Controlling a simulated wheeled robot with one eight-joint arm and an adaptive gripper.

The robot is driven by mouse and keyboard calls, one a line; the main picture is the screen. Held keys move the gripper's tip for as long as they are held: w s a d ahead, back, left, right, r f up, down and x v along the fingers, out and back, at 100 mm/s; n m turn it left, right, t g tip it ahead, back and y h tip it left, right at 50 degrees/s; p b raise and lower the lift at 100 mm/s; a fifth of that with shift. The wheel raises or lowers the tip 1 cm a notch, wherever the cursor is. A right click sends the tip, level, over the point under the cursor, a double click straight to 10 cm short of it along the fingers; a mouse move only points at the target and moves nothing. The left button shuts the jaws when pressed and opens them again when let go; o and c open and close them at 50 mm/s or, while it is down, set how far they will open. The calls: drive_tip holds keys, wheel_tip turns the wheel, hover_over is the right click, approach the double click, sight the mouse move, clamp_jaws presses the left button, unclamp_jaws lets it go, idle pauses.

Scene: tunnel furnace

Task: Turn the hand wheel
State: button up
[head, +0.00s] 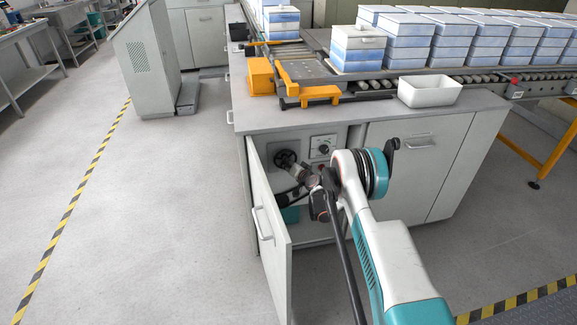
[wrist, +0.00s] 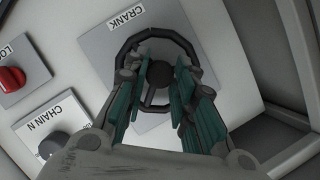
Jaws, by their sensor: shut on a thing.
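The hand wheel (wrist: 158,33) is a black ring with spokes and a round hub, on a grey plate marked CRANK inside the open cabinet. In the wrist view my gripper (wrist: 160,72) has its two fingers on either side of the wheel's hub, over the rim. It is shut on the wheel. In the head view the hand wheel (head: 286,160) shows at the upper left of the cabinet opening. My gripper (head: 298,170) reaches it from the right, and my arm hides part of the cabinet inside.
The cabinet door (head: 268,232) stands open at the left. A red knob (wrist: 12,78) and a dark knob (wrist: 52,147) marked CHAIN sit beside the wheel. A white bin (head: 430,92) and stacked boxes (head: 358,50) stand above. The floor at the left is clear.

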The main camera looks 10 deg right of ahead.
drive_tip(key=o, duration=1.1)
drive_tip(key=shift+c, duration=0.2)
drive_tip(key=v, duration=1.2)
